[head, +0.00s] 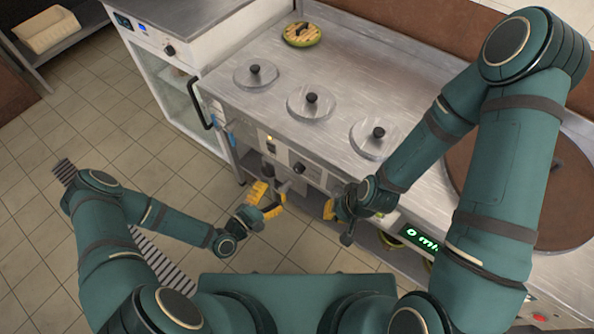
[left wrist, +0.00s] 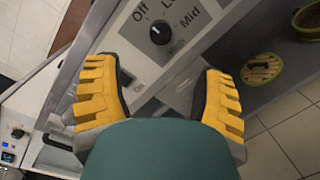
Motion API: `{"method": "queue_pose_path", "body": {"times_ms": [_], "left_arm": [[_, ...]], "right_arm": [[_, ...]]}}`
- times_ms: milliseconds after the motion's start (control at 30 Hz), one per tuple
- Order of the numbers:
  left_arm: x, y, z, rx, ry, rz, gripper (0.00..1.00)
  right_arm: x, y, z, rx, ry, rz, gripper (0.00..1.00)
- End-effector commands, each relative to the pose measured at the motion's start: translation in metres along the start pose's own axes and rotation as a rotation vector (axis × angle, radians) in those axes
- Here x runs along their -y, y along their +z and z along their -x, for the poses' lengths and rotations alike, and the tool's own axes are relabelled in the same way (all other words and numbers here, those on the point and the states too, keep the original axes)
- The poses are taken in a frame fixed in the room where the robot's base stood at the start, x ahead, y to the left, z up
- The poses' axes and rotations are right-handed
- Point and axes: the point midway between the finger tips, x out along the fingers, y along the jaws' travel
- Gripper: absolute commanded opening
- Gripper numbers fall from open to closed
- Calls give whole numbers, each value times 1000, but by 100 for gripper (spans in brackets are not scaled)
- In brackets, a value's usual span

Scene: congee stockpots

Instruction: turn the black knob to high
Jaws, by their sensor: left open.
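The black knob (left wrist: 160,32) sits on the steel front panel in the left wrist view, ringed by printed labels, with "Off" and "Mid" readable. Its white mark appears to point toward the "Off" side. It also shows small in the head view (head: 299,168). My left gripper (head: 268,203) is in front of the panel and apart from the knob. Its yellow fingers (left wrist: 160,95) are spread with nothing between them, and the knob lies beyond them. My right gripper (head: 336,208) is near the panel to the right; its fingers are partly hidden by its own wrist.
Three lidded pots (head: 310,101) are set in the steel counter (head: 340,50). A green display (head: 422,239) is on the front, right of the knob. Tiled floor (head: 120,130) is open at left.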

Motion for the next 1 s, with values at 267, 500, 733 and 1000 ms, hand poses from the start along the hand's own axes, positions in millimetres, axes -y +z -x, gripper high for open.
{"method": "queue_pose_path", "body": {"times_ms": [267,500,733,1000], "left_arm": [[2,0,-56,3,-3,-3,69],[1,0,-96,2,-3,-3,69],[1,0,-115,0,-3,-2,69],[1,0,-117,-1,-4,-2,69]], "right_arm": [[-2,0,-5,-2,0,0,0],[-3,-1,-8,-4,0,0,0],[-4,-1,-10,-5,0,1,0],[-4,-1,-10,-5,0,1,0]]}}
